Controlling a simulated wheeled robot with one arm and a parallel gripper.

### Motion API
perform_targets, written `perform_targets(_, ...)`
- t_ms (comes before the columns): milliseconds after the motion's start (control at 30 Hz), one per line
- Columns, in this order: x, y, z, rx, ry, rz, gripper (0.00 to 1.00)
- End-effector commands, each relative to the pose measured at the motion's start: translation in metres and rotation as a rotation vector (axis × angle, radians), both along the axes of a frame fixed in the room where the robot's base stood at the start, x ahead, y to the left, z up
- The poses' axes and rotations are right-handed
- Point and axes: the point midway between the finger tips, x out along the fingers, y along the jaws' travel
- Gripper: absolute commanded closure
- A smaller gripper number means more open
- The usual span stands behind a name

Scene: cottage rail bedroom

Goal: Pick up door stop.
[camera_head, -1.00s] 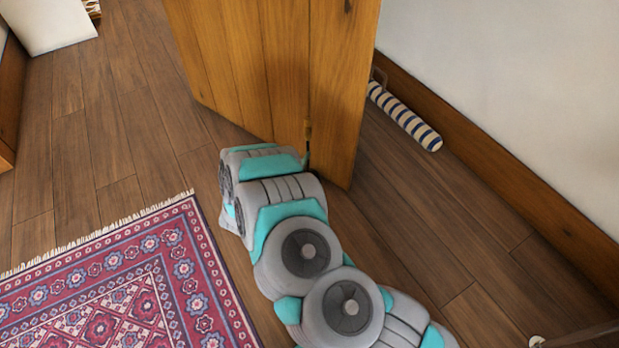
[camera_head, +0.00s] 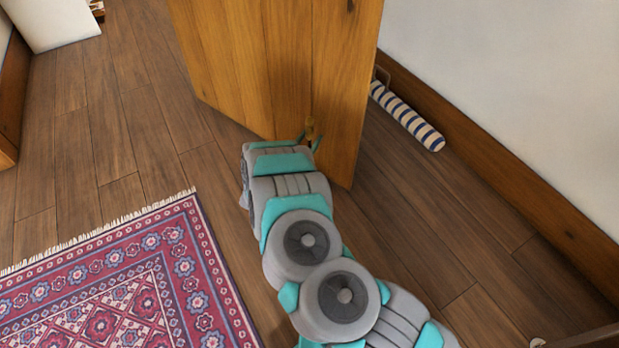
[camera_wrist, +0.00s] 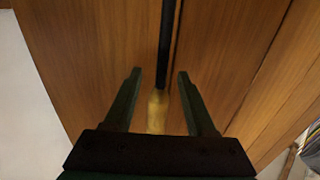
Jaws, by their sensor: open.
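A cream roll with dark blue stripes (camera_head: 407,116), which looks like the door stop, lies on the floor along the wall behind the wooden door (camera_head: 290,65). Part of it is hidden by the door's edge.
The door stands between my gripper and the far part of the roll. A baseboard (camera_head: 490,175) and white wall run along the right. A red patterned rug (camera_head: 120,285) lies at the lower left. Bare wood floor (camera_head: 400,215) is free in front of the roll.

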Motion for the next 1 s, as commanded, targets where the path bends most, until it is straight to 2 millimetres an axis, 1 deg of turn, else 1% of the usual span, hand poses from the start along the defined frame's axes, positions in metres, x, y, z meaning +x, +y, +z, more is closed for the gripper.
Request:
perform_targets(67,-0.0002,0.0002,0.0001,0.0,0.0,0.0,0.45)
perform_targets(500,-0.0002,0.0002,0.0003,0.001,-0.001,0.0,0.94)
perform_targets(567,-0.0003,0.0001,0.0003,0.001,-0.001,0.0,1.0)
perform_targets(1000,-0.0002,0.0002,0.0005,0.001,-0.001,-0.001,1.0)
